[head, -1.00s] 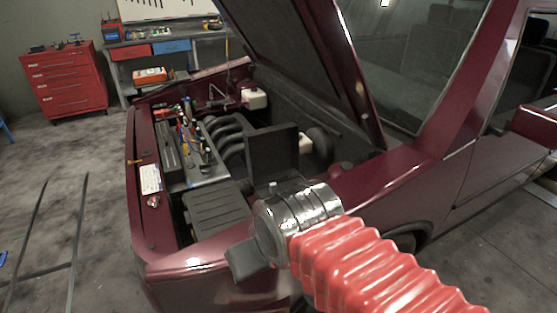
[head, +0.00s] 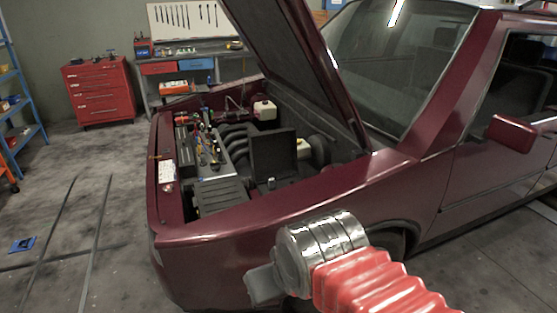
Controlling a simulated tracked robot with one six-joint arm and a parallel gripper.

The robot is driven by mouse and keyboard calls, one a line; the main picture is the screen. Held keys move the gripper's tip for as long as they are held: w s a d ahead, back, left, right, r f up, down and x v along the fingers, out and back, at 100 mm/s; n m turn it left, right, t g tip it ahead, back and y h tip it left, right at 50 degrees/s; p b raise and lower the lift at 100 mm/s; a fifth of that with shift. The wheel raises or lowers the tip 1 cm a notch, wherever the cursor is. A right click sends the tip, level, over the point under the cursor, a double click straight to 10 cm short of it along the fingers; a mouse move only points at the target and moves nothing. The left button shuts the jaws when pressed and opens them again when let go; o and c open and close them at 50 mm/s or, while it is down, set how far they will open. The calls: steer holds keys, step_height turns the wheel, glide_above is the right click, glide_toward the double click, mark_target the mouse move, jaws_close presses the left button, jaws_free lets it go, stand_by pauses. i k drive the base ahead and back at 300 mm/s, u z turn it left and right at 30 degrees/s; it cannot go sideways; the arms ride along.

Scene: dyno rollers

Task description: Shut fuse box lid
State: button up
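A dark upright panel (head: 273,156) stands in the open engine bay, and it looks like the raised fuse box lid. The box under it is mostly hidden behind the front fender. My gripper (head: 263,286) shows only as a grey block beyond the metal cuff of my red-sleeved arm. It appears outside the car, in front of the fender and lower in the picture than the panel, apart from it. Its fingertips are not clear, so I cannot tell whether it is open or shut.
The raised hood (head: 300,62) hangs over the bay. The maroon fender (head: 300,215) lies between my arm and the engine bay. A ribbed black box (head: 222,195) and loose tools (head: 207,143) are in the bay. A red tool cabinet (head: 101,92) stands behind; floor at left has dark rails (head: 97,245).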

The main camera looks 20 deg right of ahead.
mark_target(273, 153)
steer(key=z, duration=0.05)
steer(key=k, duration=0.3)
steer(key=u, duration=1)
steer(key=i, duration=3.75)
